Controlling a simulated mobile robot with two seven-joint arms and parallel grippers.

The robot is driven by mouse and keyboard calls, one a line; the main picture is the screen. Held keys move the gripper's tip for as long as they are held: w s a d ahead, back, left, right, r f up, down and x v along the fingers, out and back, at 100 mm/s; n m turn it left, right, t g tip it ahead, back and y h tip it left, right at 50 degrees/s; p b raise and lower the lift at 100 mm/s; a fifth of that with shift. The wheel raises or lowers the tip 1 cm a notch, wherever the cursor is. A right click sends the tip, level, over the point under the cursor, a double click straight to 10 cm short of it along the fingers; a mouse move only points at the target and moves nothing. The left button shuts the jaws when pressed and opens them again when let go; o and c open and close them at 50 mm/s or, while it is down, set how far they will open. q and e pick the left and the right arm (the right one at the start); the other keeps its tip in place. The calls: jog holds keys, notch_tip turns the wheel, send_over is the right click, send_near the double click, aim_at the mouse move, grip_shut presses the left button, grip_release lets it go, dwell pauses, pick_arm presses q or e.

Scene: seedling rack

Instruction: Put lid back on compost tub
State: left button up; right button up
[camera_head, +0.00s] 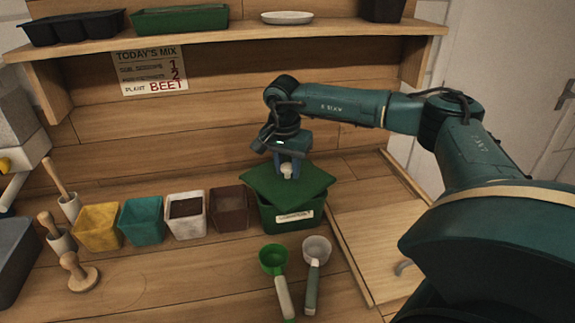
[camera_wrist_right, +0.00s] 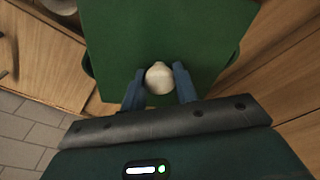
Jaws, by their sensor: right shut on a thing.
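The green compost tub (camera_head: 293,217) with a white label stands on the bench, right of the row of pots. Its green lid (camera_head: 265,190) is over the tub's opening, turned and tilted relative to the rim, and overhangs the tub at the left. In the right wrist view the lid (camera_wrist_right: 165,35) fills the upper middle with its pale round knob (camera_wrist_right: 159,78). My right gripper (camera_head: 288,170) is above the lid, its blue fingers (camera_wrist_right: 159,92) shut on the knob. Whether the lid touches the rim is hard to tell. My left gripper is not in view.
Yellow (camera_head: 97,227), teal (camera_head: 142,218), white (camera_head: 186,214) and brown (camera_head: 230,208) pots stand left of the tub. A green scoop (camera_head: 273,260) and a grey scoop (camera_head: 317,250) lie in front of it. A wooden board (camera_head: 375,245) lies to the right. A shelf (camera_head: 230,35) runs above.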

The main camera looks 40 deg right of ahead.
dwell(0.6)
dwell(0.3)
jog(key=o, duration=1.5)
jog(key=shift+o, duration=0.2)
jog(key=shift+r, duration=0.1)
jog(key=shift+r+p, duration=2.1)
jog(key=shift+r, duration=0.15)
jog(key=shift+r+p, duration=0.55)
jog(key=shift+r, duration=0.55)
